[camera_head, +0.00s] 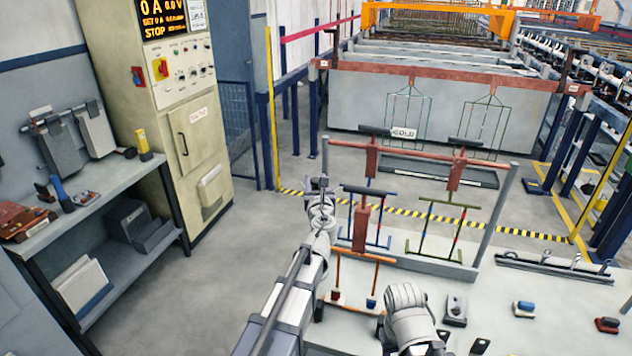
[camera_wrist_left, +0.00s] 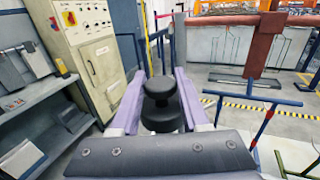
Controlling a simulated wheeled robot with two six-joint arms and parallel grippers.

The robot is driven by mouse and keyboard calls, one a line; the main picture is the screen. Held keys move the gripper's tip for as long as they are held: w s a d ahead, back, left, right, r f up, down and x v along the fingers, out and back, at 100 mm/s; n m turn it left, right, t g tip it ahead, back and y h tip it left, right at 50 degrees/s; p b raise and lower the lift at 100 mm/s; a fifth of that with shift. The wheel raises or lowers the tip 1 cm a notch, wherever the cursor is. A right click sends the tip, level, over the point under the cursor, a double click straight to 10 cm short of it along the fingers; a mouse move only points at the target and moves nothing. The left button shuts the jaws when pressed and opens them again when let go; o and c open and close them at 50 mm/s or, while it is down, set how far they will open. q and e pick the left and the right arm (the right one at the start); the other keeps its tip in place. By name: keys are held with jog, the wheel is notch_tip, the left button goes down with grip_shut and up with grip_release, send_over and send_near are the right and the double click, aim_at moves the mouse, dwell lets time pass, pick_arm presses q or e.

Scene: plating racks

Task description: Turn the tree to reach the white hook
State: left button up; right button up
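One has blue rods (camera_head: 352,222), one green rods (camera_head: 455,203), and the nearest orange rods (camera_head: 362,255). A stem (camera_wrist_left: 264,45) with a blue rod (camera_wrist_left: 266,122) shows at the right of the left wrist view. I cannot pick out a white hook. My left gripper (camera_head: 320,188) is left of the stems, near the rack's left post. Its purple fingers (camera_wrist_left: 162,78) are apart in the left wrist view. A dark rounded shape (camera_wrist_left: 162,105) lies between them; I cannot tell what it is. My right gripper's fingers are unclear.
The pale table (camera_head: 500,290) carries small parts and a dark bar of hooks (camera_head: 553,266). A control cabinet (camera_head: 165,110) and a shelf bench (camera_head: 100,215) stand at the left. Tanks (camera_head: 360,100) stand behind a striped floor line. Open floor lies left of my arm.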

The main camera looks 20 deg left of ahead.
pick_arm(q)
grip_shut()
dwell(1.0)
